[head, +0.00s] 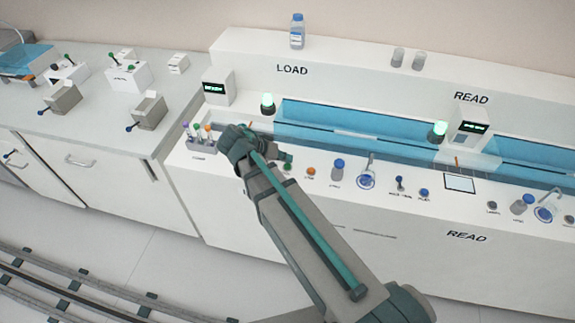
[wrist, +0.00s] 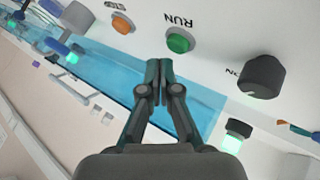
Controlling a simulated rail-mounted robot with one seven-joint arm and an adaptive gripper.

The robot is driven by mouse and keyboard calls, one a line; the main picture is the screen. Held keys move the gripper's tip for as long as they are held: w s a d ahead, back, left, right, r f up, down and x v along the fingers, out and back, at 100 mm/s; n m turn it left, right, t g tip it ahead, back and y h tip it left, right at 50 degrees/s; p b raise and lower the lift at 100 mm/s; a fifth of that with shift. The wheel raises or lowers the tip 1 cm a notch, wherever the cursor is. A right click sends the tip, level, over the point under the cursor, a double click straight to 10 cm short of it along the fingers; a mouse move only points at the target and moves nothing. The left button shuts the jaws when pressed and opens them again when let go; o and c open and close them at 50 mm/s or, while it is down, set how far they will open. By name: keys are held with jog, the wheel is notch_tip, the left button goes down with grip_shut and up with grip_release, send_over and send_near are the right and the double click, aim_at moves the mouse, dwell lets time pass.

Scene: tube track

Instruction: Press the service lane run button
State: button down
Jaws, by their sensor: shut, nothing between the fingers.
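A green button (wrist: 179,41) with the word RUN printed beside it shows at the top of the wrist view. In the head view a green button (head: 287,167) sits on the sloped front panel of the LOAD station. My gripper (wrist: 158,68) is shut and empty, its fingertips just below the green button in the wrist picture. I see a gap between them in the picture, but cannot tell the distance. In the head view my gripper (head: 285,158) is at the panel close to the green button, partly hidden by my wrist. No service lane label is readable.
An orange button (wrist: 122,23) and a dark knob (wrist: 262,76) flank the green button. A blue-windowed trough (head: 350,128) runs behind the panel. A rack of capped tubes (head: 203,141) stands left of my wrist. A lit green lamp (head: 268,102) stands behind.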

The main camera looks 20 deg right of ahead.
aim_at(285, 166)
jog(key=shift+f, duration=0.15)
jog(key=shift+f+b, duration=0.3)
jog(key=shift+b, duration=0.1)
jog(key=shift+f+b, duration=0.35)
jog(key=shift+f, duration=0.15)
dwell(0.7)
jog(key=shift+r, duration=0.1)
jog(key=shift+r+p, duration=0.45)
jog(key=shift+r, duration=0.45)
jog(key=shift+r, duration=0.1)
jog(key=shift+r+p, duration=1.4)
jog(key=shift+r, duration=1)
